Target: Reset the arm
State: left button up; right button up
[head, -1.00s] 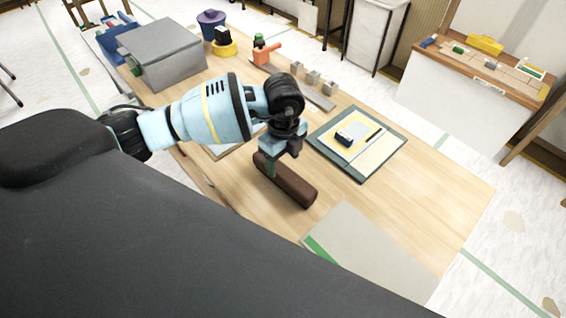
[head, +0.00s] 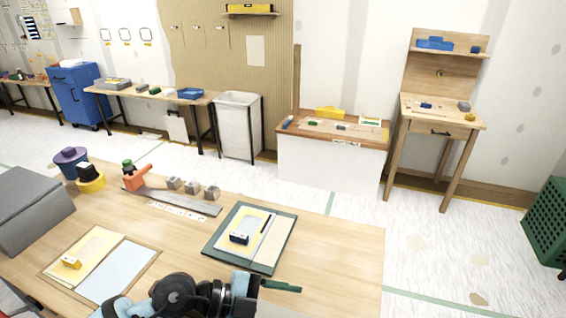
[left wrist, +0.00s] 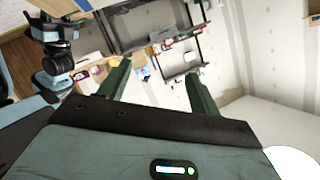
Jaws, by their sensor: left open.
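My left arm comes in along the bottom edge of the head view. Its left gripper (head: 280,286) points right over the front of the wooden table (head: 345,265), and only part of its green fingers shows. In the left wrist view the two green fingers of the left gripper (left wrist: 160,90) stand wide apart with nothing between them. The gripper is open and empty. The brown roll is not seen in the head view now. My right gripper is not seen.
A green mat (head: 213,252) with a yellow sheet lies mid-table. A framed board (head: 60,278) lies at left, near a grey box (head: 30,215). An orange tool (head: 134,177) and grey blocks stand at the back.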

pick_arm(q)
notch_tip(320, 180, up, 8)
jog(key=w+a+n+t+h, duration=0.3)
jog(key=n+t, duration=0.6)
jog(key=t, duration=0.3)
jog(key=a+f+n+t+y, duration=0.5)
jog(key=a+f+n+y, duration=0.3)
jog(key=a+n+y, duration=0.55)
jog(key=s+a+f+n+g+y, duration=0.2)
jog(key=s+a+f+g+y, duration=0.35)
jog(key=s+f+g, duration=0.4)
jog(key=s+a+f+m+g+h, duration=0.1)
jog(key=s+f+g, duration=0.25)
jog(key=s, duration=0.75)
jog(key=s+f+m+g+h, duration=0.1)
jog(key=s+f+g, duration=0.25)
jog(key=s, duration=0.65)
jog(key=w+d+f+t+h+p, duration=0.1)
jog(key=w+d+f+t, duration=0.1)
jog(key=w+f+t, duration=0.5)
jog(key=shift+w+d+f+t+h, duration=0.2)
jog(key=shift+d+f+t+h, duration=0.2)
jog(key=shift+t, duration=0.05)
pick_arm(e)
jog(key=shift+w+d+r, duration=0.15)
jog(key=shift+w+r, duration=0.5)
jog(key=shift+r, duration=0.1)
